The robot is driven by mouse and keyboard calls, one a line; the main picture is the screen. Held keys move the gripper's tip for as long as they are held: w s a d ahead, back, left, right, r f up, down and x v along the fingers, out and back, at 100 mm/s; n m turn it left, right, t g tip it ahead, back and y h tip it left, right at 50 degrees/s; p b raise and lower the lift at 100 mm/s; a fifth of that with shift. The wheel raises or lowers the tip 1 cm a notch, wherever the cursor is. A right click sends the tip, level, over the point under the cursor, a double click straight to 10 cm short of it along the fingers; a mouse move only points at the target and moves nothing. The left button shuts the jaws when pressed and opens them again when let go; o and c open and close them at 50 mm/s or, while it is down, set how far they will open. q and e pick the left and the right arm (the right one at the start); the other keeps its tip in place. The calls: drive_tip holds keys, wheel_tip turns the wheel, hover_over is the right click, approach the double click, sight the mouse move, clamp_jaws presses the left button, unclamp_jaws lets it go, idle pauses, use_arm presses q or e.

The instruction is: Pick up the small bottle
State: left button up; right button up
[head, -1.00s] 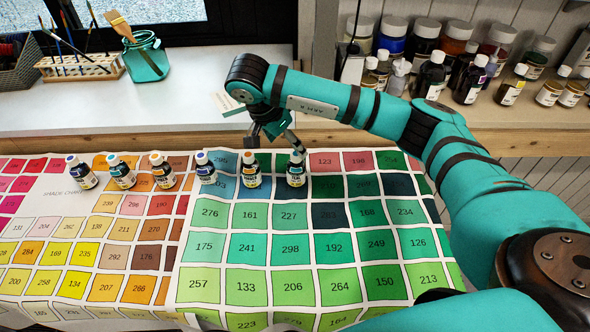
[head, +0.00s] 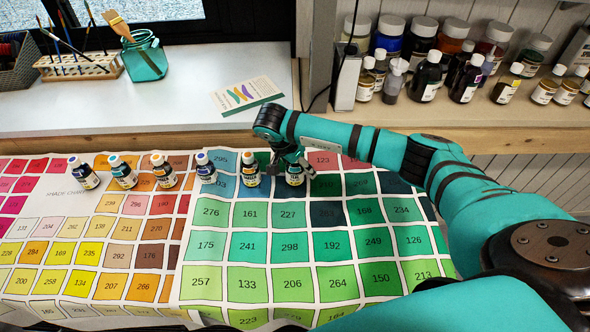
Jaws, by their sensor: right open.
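Further left stand more bottles: one (head: 206,168) on the blue squares, then others (head: 163,170), (head: 122,172) and (head: 83,173). My left gripper is not in view.
Behind the chart is a white counter (head: 200,95) with a card (head: 246,95), a teal glass jar (head: 145,57) and a wooden brush rack (head: 80,67). Larger bottles and jars (head: 425,77) crowd the shelf at the back right. The chart's front is clear.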

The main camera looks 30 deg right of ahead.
drive_tip(key=shift+c, duration=0.4)
drive_tip(key=c, duration=1.3)
